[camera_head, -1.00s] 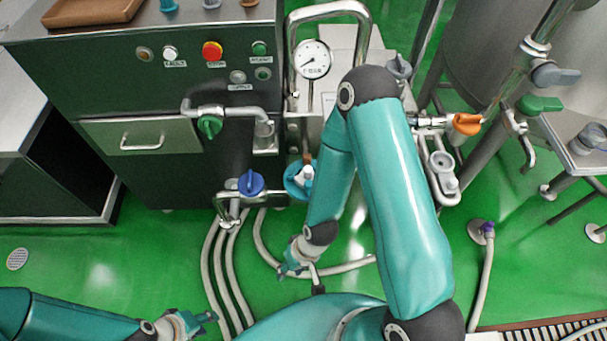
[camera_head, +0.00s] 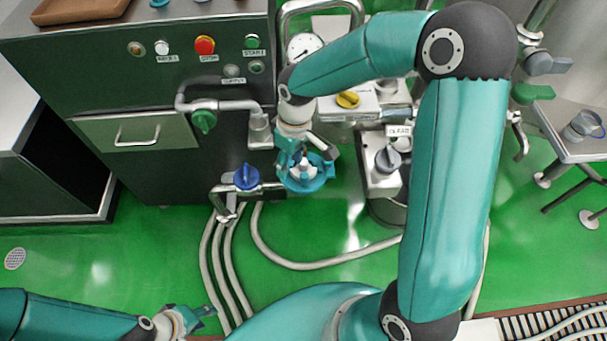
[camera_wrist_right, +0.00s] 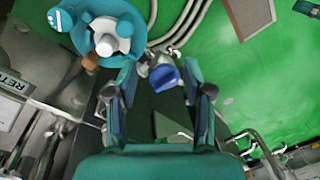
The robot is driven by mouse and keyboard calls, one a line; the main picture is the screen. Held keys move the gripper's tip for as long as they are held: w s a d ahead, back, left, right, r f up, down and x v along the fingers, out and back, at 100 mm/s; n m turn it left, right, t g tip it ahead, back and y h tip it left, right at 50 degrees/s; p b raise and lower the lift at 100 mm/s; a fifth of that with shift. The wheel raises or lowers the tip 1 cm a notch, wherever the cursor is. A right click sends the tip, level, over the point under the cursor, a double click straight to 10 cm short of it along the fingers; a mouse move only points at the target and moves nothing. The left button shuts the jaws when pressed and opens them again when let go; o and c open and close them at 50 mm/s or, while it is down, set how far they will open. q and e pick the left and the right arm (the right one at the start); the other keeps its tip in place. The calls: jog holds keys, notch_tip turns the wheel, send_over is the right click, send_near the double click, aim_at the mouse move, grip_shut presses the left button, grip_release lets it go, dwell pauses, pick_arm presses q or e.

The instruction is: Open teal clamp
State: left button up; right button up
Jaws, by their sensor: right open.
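The teal clamp (camera_head: 306,182) is a round ring around a pale fitting, low in front of the machine. In the right wrist view the clamp (camera_wrist_right: 88,54) is at the upper left, with a short teal lug at its left side. My right gripper (camera_head: 298,160) is just above the clamp in the head view and partly hides it. In the right wrist view its two fingers (camera_wrist_right: 158,85) are apart and empty, with the clamp outside them to the left. My left gripper (camera_head: 203,313) is at the bottom left, far from the clamp; its jaws are too small to judge.
A blue valve handle (camera_head: 246,177) is just left of the clamp; it also shows beyond my right fingers in the wrist view (camera_wrist_right: 164,76). A green valve handle (camera_head: 204,121) is on the pipe above. Grey hoses (camera_head: 232,260) run across the green floor.

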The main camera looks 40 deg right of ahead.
jog(key=h, duration=0.1)
send_near(304, 175)
notch_tip(304, 175, down, 10)
jog(key=shift+a+f, duration=0.1)
jog(key=shift+f, duration=0.15)
dwell(0.5)
jog(key=shift+w, duration=0.1)
grip_shut()
